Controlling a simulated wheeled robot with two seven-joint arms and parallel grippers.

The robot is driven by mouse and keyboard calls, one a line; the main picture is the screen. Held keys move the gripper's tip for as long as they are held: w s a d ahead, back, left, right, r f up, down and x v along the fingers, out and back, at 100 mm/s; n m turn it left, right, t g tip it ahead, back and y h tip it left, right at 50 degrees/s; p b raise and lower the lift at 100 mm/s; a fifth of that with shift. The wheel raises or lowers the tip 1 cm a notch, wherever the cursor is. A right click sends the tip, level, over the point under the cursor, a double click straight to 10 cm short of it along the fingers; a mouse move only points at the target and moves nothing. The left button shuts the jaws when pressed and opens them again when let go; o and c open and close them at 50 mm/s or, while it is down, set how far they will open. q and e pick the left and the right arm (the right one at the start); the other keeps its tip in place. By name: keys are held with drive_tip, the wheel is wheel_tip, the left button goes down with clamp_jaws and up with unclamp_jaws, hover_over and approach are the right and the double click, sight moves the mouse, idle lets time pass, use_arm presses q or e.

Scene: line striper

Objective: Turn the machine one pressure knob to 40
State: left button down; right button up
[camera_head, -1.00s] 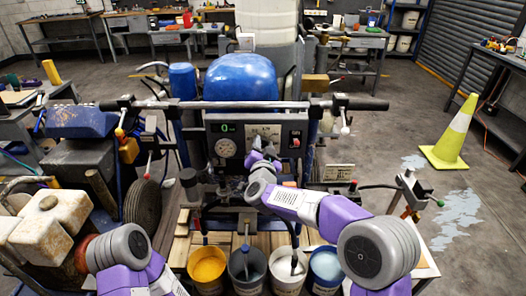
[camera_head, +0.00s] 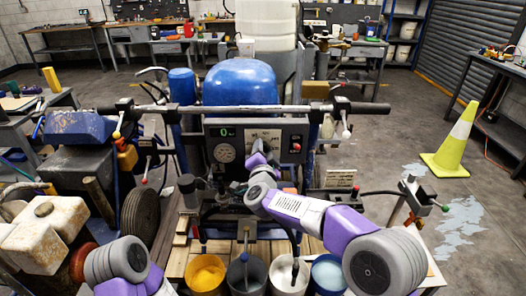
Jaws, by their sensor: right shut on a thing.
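The machine's dark control panel (camera_head: 278,128) faces me below the handlebar. Its green display (camera_head: 227,132) reads 0. My right gripper (camera_head: 257,158) reaches to the panel just right of the gauge, under a pale label plate. It is shut on the pressure knob, which my gripper and wrist hide. My left arm (camera_head: 118,260) shows only at the bottom left; its gripper is out of view.
A red switch (camera_head: 296,147) is on the panel's right side. The handlebar (camera_head: 245,108) crosses above the panel. Several paint buckets (camera_head: 247,273) stand in front below. A grimy white container (camera_head: 48,232) is at the left. A yellow cone (camera_head: 455,145) stands on the floor at right.

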drive_tip(key=shift+f, duration=0.1)
drive_tip(key=o, duration=1)
drive_tip(key=shift+o, duration=0.2)
drive_tip(key=shift+s, duration=0.1)
drive_tip(key=s, duration=0.7)
drive_tip(key=shift+s+p, duration=0.2)
drive_tip(key=shift+p, duration=0.2)
